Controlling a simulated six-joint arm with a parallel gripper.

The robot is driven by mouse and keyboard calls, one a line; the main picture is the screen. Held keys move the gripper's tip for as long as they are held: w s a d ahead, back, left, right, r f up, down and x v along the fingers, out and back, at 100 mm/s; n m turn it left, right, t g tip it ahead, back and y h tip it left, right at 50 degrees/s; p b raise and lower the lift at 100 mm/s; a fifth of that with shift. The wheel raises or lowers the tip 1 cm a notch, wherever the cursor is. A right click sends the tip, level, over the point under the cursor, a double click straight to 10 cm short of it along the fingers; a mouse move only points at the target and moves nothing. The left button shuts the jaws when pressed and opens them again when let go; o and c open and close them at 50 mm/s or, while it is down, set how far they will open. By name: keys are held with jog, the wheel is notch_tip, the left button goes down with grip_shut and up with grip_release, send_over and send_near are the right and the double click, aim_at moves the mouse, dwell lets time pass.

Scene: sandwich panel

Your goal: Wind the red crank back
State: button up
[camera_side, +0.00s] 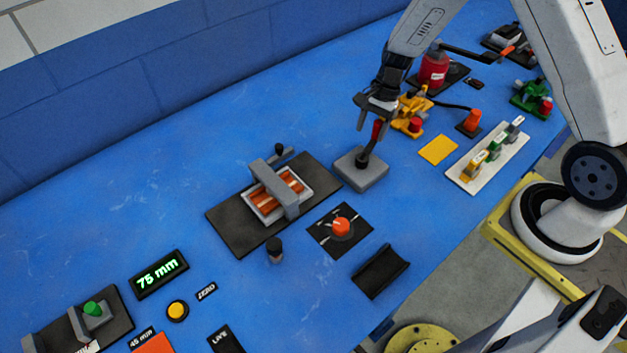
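A red drum (433,69) stands on a dark base at the upper right. My gripper (374,116) points down, left of and nearer than the drum, apart from this crank. Directly below and between its fingers is a red-handled piece (377,131) with a dark stem, over a grey block (361,171). The fingers are small and dark here, so whether they grip this red handle is unclear.
A yellow device (411,108) with a red knob is right of my gripper. A framed panel with a grey bridge (276,190) lies left, and an orange dial (341,226) below. A switch strip (488,156) is at right.

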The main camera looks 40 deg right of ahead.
jog(key=shift+w+a+n+g, duration=0.45)
jog(key=shift+w+n, duration=0.15)
jog(key=shift+n, duration=0.4)
jog(key=n, duration=0.1)
jog(key=w+a+n+g, duration=0.1)
jog(key=n, duration=0.1)
jog(key=shift+w+a+h, duration=0.25)
jog(key=shift+a+h, duration=0.05)
jog(key=shift+h, duration=0.1)
jog(key=a+n, duration=0.1)
jog(key=n, duration=0.2)
jog(key=shift+w+a+g+h, duration=0.35)
jog(key=shift+w+h, duration=0.05)
jog(key=a+n, duration=0.1)
jog(key=n, duration=0.1)
jog(key=a+n+h, duration=0.1)
jog(key=n, duration=0.1)
jog(key=shift+w+a+g, duration=0.15)
jog(key=shift+a+g, duration=0.05)
jog(key=shift+g, duration=0.1)
jog(key=v, duration=0.7)
jog(key=shift+r, duration=0.35)
jog(key=shift+w, duration=0.15)
